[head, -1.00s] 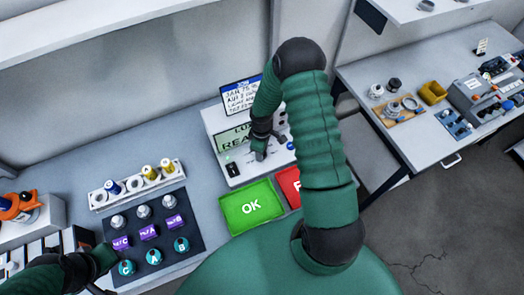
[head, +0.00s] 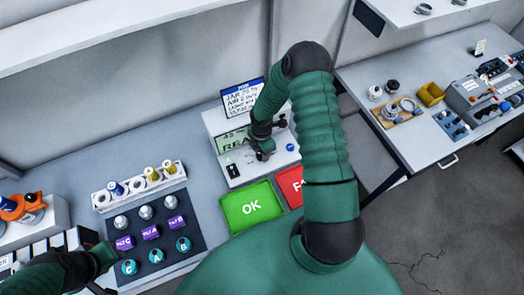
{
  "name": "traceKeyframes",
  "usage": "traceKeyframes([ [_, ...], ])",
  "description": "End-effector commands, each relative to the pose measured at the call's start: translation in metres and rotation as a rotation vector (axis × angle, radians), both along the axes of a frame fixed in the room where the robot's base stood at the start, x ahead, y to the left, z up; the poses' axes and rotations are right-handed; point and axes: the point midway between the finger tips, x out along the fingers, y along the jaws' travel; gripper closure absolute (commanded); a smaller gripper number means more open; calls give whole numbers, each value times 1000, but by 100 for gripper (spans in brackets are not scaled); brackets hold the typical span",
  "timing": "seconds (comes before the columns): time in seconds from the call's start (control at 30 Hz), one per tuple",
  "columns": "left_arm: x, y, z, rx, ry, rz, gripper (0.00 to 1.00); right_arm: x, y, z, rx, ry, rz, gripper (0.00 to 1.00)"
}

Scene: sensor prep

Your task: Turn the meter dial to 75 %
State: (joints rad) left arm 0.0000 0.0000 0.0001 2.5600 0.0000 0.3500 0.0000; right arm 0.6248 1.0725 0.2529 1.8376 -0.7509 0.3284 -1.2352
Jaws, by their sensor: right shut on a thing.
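The meter (head: 238,170) is a white box on the bench with a greenish display (head: 233,140); only part of the display's text shows, as my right arm covers the rest. My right gripper (head: 264,154) is at the meter's front face, shut on what appears to be the dial. The dial itself is hidden by the gripper, so its setting cannot be read. A blue button (head: 290,147) shows just right of the gripper. My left gripper (head: 104,262) is at the lower left by the dark mat, and its fingers are not clear.
A green OK tray (head: 251,206) and a red tray (head: 290,186) lie in front of the meter. A dark mat (head: 194,210) holds several sensors, purple blocks and teal discs. A white rack (head: 102,200) stands behind it. A sign (head: 242,96) stands behind the meter.

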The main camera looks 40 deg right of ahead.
Motion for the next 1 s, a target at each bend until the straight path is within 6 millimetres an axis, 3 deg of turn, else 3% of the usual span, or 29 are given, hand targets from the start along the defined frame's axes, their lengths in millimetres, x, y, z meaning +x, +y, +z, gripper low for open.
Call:
traceKeyframes([
  [0.7, 0, 0, 26, 0, 0, 0, 64, 2, 2, 2, 0, -8, 672, 100],
  [1.0, 0, 0, 33, 0, 0, 0, 64, 1, 2, 1, 0, -5, 882, 100],
])
